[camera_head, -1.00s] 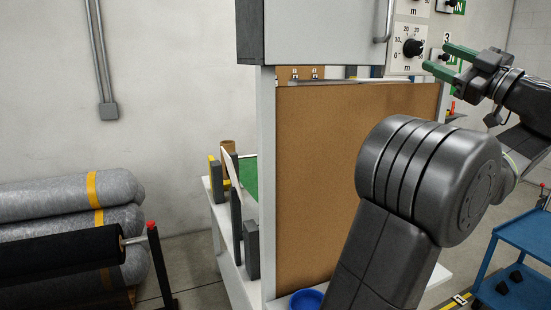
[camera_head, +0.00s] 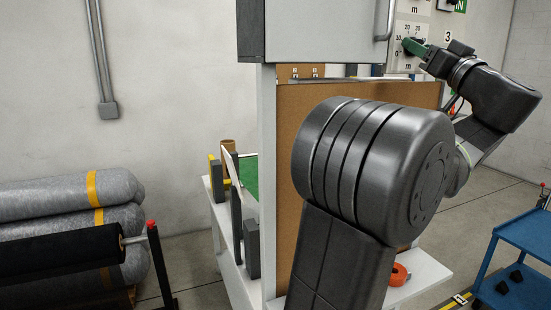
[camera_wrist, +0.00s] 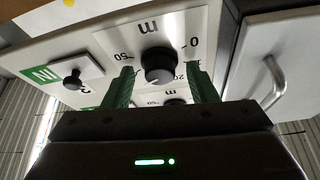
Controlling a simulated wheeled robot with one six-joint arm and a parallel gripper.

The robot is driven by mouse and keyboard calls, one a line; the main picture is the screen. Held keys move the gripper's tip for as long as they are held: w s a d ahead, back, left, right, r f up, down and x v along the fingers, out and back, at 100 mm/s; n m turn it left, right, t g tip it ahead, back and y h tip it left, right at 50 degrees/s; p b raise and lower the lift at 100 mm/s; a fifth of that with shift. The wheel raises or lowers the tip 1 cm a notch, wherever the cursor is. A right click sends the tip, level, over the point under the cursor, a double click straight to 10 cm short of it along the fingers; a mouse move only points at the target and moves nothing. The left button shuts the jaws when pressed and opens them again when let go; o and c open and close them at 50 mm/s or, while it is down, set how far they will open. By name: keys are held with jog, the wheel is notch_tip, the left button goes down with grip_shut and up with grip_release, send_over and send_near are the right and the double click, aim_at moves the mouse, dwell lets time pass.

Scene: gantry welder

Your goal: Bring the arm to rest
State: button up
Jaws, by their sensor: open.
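My gripper (camera_head: 418,49) is at the upper right in the head view, pointing toward the dial panel. In the wrist view its two green fingers (camera_wrist: 160,88) are spread apart, with nothing held between them. A black round knob (camera_wrist: 158,66) on a white dial plate (camera_wrist: 188,30) shows between and beyond the fingers. I cannot tell how close the fingertips are to the knob. A second knob (camera_wrist: 174,101) is partly hidden behind my gripper. In the head view my arm covers part of the brown board.
A grey cabinet (camera_head: 320,30) with a handle (camera_head: 385,20) hangs left of the dials. A brown board (camera_head: 300,110) stands below it. A blue cart (camera_head: 520,250) is at the lower right. Grey rolls (camera_head: 60,195) lie at the left. An orange item (camera_head: 398,274) sits low beside my arm.

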jog(key=b+v, duration=0.2)
jog(key=v, duration=1.1)
jog(key=shift+s+m+b, duration=0.4)
jog(key=shift+a+h, duration=0.1)
jog(key=shift+h, duration=0.2)
